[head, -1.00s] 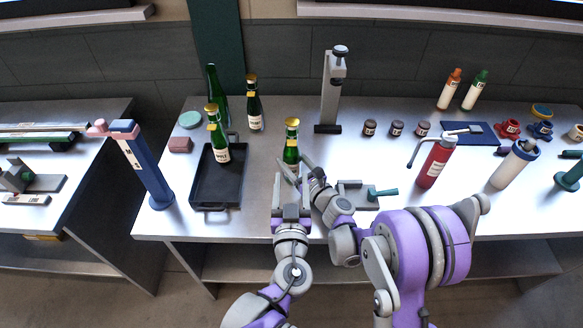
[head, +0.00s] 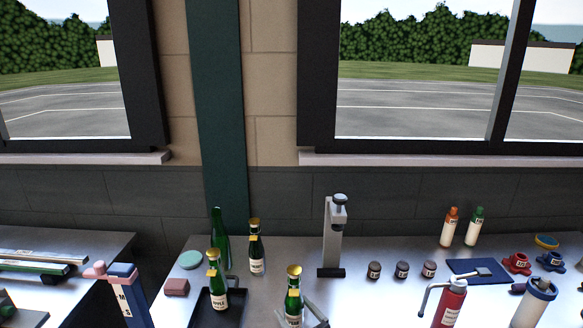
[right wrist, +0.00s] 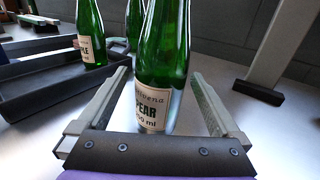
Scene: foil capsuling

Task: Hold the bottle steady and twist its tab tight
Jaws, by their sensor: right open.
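A green bottle (head: 292,302) with a gold cap (head: 294,270) stands upright on the bench in the head view. A small yellow tab (head: 296,280) shows just below its cap. The same bottle fills the middle of the right wrist view (right wrist: 163,60), its pale label (right wrist: 151,112) reading PEAR; its top is cut off there. My right gripper (head: 298,309) is open, its fingers on either side of the bottle's lower body. In the right wrist view its fingers (right wrist: 160,78) stand apart with gaps to the glass.
A dark tray (head: 205,312) holding an Apple bottle (head: 217,285) is to the left, with two more green bottles behind. A grey press stand (head: 333,240) stands behind to the right. Small jars (head: 401,270) and a red extinguisher-like bottle (head: 449,305) are farther right.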

